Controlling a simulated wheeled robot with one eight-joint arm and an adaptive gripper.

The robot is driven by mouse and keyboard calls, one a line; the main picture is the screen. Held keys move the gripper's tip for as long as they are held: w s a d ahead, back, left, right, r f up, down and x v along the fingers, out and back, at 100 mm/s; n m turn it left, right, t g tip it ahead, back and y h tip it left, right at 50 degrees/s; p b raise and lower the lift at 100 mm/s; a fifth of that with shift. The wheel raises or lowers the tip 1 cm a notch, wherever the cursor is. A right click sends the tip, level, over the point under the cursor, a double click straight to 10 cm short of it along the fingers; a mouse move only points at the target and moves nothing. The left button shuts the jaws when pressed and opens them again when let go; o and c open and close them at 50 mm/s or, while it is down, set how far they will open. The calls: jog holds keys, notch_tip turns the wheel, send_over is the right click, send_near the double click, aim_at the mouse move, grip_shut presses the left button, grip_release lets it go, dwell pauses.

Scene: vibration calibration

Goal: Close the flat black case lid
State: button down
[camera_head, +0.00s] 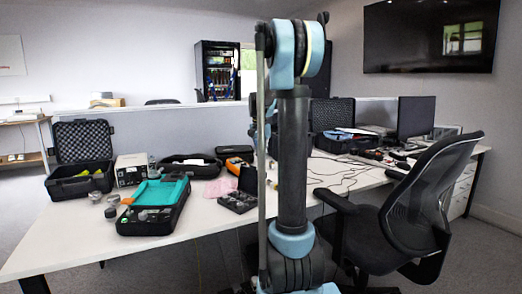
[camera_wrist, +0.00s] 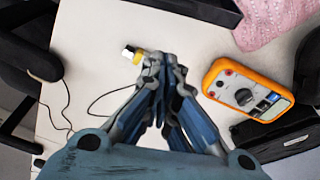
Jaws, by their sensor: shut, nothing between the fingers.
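Several black cases stand open in the head view, and I cannot tell for sure which is the flat one. A small flat black case (camera_head: 237,204) lies mid-table with its lid (camera_head: 248,180) raised. A larger case (camera_head: 150,222) with a teal insert lies to its left. My gripper (camera_wrist: 163,66) is shut and empty in the wrist view, over the white table. A black case edge (camera_wrist: 185,8) shows beyond its fingers, and a dark case (camera_wrist: 285,140) lies at the right. I cannot make out my gripper in the head view.
An orange multimeter (camera_wrist: 236,90) lies right of my fingers, with pink wrap (camera_wrist: 275,20) above it. A small yellow and silver part (camera_wrist: 133,54) and a thin cable lie close to the fingertips. An office chair (camera_head: 410,215) stands at the table's right front.

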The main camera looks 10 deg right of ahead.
jog(key=shift+s+a+f, duration=0.35)
jog(key=shift+s+a, duration=0.2)
jog(key=shift+a, duration=0.2)
jog(key=shift+s+a+f, duration=0.35)
jog(key=shift+s+a, duration=0.2)
jog(key=shift+a, duration=0.15)
jog(key=shift+s, duration=0.1)
